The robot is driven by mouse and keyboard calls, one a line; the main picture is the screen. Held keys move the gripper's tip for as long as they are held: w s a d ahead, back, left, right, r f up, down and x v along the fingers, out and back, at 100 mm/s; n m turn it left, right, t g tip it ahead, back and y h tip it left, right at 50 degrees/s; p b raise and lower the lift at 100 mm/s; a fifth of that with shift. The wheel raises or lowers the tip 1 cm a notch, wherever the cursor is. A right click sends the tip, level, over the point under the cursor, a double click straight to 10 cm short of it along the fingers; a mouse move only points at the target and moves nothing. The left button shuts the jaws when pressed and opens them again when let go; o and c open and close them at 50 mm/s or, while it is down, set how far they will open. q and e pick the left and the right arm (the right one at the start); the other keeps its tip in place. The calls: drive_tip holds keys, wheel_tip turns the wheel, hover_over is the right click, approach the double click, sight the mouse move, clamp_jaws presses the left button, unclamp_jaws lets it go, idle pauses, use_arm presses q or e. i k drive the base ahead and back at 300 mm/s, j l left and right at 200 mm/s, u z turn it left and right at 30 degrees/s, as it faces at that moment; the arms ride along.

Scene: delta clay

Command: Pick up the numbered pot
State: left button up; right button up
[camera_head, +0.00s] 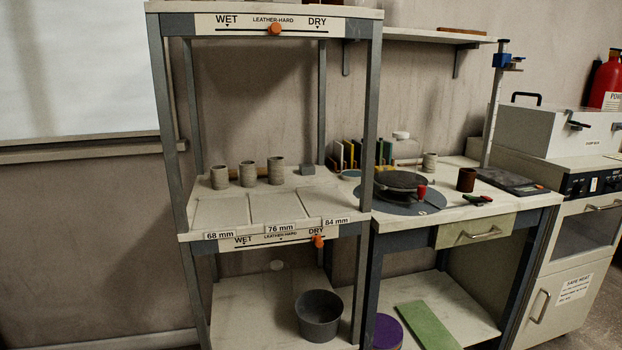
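Three small grey-beige pots stand upright in a row at the back of the rack's middle shelf: a left pot (219,177), a middle pot (248,173) and a right pot (276,170). I cannot make out a number on any of these pots. Neither of my grippers is in view.
The rack's middle shelf (312,179) has three empty panels labelled 68, 76 and 84 mm. Rack posts (368,125) frame it. A dark wheel (401,183) sits on the workbench (495,205). A grey bucket (319,315) stands on the lower shelf. A kiln-like cabinet (560,190) stands right.

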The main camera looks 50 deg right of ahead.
sight(429, 162)
drive_tip(key=z, duration=2.35)
